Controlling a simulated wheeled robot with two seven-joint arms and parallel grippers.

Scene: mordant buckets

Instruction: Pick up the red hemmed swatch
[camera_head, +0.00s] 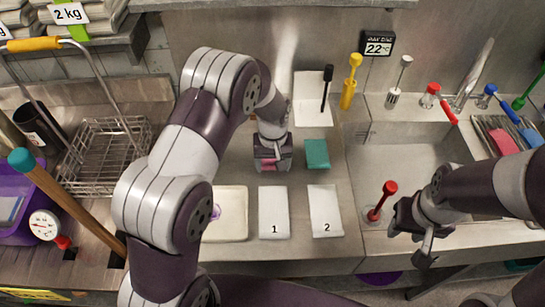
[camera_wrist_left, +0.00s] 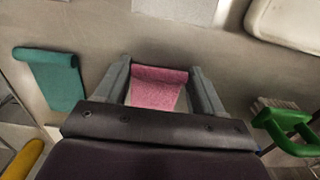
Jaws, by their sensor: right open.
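The pinkish-red swatch (camera_wrist_left: 158,90) has a rolled hem along its far edge. In the left wrist view it lies between the two spread fingers of my left gripper (camera_wrist_left: 160,84). In the head view my left gripper (camera_head: 271,164) points down over the counter, and only a sliver of the swatch (camera_head: 268,163) shows there. Whether the fingers touch its sides I cannot tell. My right gripper (camera_head: 410,245) is open and empty, in front of the sink at the right.
A teal swatch (camera_head: 317,153) lies just right of my left gripper. White cards marked 1 (camera_head: 274,205) and 2 (camera_head: 324,205) lie in front, with a white tray (camera_head: 232,201) left of them. A red-handled tool (camera_head: 382,201) stands left of my right gripper. A wire basket (camera_head: 106,150) stands left.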

